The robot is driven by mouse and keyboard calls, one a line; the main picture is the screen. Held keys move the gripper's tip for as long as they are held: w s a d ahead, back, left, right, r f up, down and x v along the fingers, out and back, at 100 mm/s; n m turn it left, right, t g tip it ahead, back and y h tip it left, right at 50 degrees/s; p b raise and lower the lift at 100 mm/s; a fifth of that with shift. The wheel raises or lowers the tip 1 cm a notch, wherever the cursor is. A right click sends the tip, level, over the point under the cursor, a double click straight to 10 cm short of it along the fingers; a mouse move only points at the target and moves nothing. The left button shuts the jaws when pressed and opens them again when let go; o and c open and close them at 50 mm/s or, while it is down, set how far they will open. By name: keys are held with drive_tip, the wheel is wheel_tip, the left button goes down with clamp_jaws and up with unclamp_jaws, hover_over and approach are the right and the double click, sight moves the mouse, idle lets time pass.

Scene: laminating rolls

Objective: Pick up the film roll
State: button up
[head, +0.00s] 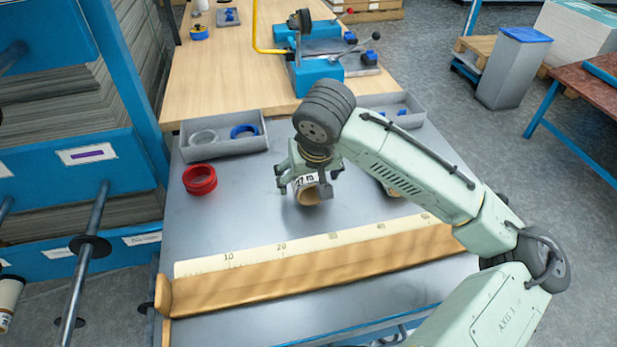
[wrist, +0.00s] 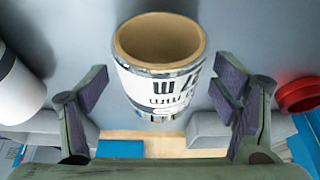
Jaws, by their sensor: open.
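The film roll (head: 307,190) is a short white roll with black print and a brown cardboard core. It is on the grey metal table top (head: 240,215), below my gripper (head: 304,184). In the wrist view the film roll (wrist: 162,65) shows its open core end, between and ahead of my gripper's two fingers (wrist: 162,95). The fingers are spread wide, with a gap on each side of the roll. Part of the roll is hidden behind the gripper in the head view.
A red ring (head: 200,180) lies to the left. A grey bin (head: 225,138) with rings stands behind it. A ruler (head: 300,243) with a wooden rail crosses the front. Another white roll (wrist: 17,90) is at the left in the wrist view. Bare table lies between.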

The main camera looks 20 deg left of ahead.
drive_tip(key=shift+w+a+f, duration=0.15)
drive_tip(key=shift+w+f, duration=0.1)
drive_tip(key=shift+f, duration=0.35)
drive_tip(key=shift+c, duration=0.5)
